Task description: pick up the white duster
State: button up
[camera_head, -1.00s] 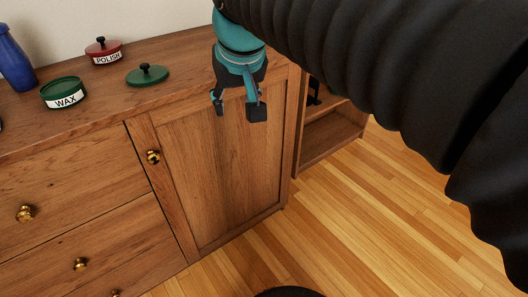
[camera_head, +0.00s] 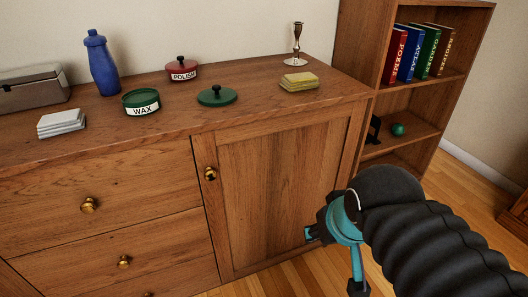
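The white duster (camera_head: 61,122) is a folded white cloth lying on the wooden cabinet top at the left, in front of a grey box. My gripper (camera_head: 334,262) is at the lower right, in front of the cabinet door and below the top, far from the duster. Its teal and black fingers are spread well apart, with nothing seen between them.
On the cabinet top (camera_head: 180,118) stand a grey box (camera_head: 32,90), a blue bottle (camera_head: 102,64), a green WAX tin (camera_head: 141,102), a green lid (camera_head: 217,96), a red POLISH tin (camera_head: 181,70), a yellow folded cloth (camera_head: 299,82) and a candlestick (camera_head: 297,45). A bookshelf (camera_head: 359,45) stands at right.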

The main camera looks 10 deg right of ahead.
aim_at(61, 123)
jog(key=u, duration=1.5)
